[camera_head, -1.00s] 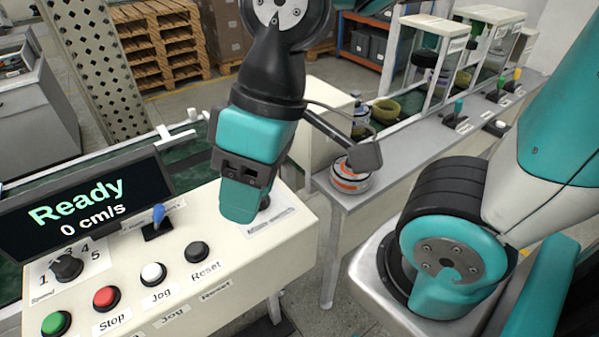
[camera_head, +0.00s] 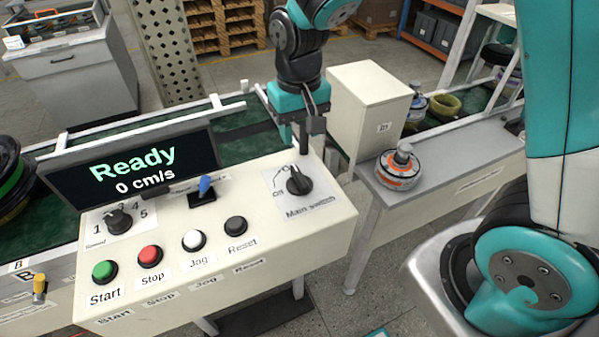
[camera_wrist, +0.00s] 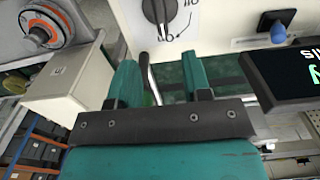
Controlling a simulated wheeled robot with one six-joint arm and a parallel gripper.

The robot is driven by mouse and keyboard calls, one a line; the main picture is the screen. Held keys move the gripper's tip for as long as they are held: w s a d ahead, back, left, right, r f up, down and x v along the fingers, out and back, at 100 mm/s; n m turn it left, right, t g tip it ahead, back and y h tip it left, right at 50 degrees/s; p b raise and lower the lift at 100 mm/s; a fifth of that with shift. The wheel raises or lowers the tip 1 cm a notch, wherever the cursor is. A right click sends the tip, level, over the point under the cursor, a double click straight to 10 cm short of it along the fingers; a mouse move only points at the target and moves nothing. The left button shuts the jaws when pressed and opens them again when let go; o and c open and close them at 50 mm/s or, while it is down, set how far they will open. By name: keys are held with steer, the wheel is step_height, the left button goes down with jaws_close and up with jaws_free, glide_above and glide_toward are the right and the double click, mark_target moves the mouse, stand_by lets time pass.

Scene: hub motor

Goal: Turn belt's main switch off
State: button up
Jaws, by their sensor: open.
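The main switch (camera_head: 299,182) is a black rotary knob on a white label at the right end of the cream control panel (camera_head: 225,215). It is in full view, and its pointer leans toward the panel's back edge. I cannot surely read which mark it points at. In the wrist view the knob (camera_wrist: 157,10) shows at the top edge, partly cut off. My gripper (camera_head: 303,148) hangs just behind the panel's back edge, beyond the knob and apart from it. In the wrist view my gripper's teal fingers (camera_wrist: 160,78) are spread, with nothing held between them.
The display (camera_head: 135,175) reads "Ready" and "0 cm/s". A blue-tipped lever (camera_head: 204,188) and the Start, Stop, Jog and Reset buttons lie left of the knob. A cream box (camera_head: 368,108) and a table with an orange-and-white motor part (camera_head: 400,168) stand to the right.

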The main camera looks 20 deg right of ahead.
mark_target(299, 175)
step_height(299, 175, down, 13)
steer(key=shift+r+p, duration=0.1)
steer(key=shift+p, duration=0.6)
jaws_close()
